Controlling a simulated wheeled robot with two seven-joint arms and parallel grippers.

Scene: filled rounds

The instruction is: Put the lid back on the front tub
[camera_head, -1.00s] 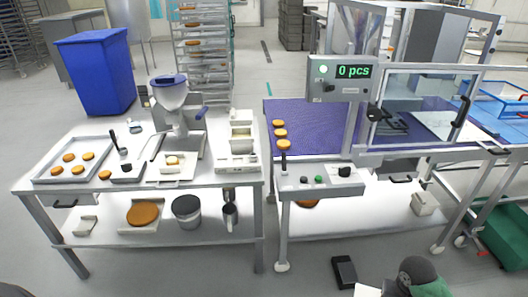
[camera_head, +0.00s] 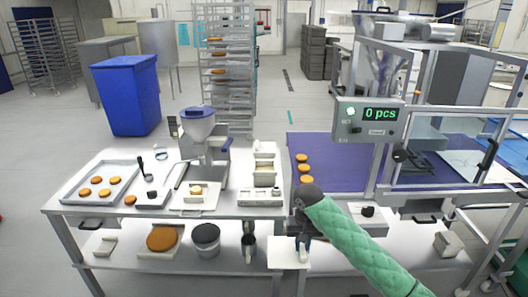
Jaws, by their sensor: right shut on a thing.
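My right gripper (camera_head: 303,246), at the end of the green-sleeved arm, is shut on a flat white square lid (camera_head: 286,259). In the picture the lid overlaps the gap between the two tables and is in front of and below the tubs' table top. A row of small white tubs stands at the right end of the left table. The front tub (camera_head: 264,180) is behind a white box-like device (camera_head: 262,198). The lid is apart from the tub, to its lower right in the picture. The tub's inside is too small to make out clearly. My left gripper is not in view.
The left table holds a tray (camera_head: 75,196) of orange rounds, a hopper machine (camera_head: 200,130) and small tools. At right is a purple belt (camera_head: 335,165) with a counter display (camera_head: 367,118). A grey bucket (camera_head: 206,240) and jug (camera_head: 249,246) stand on the lower shelf.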

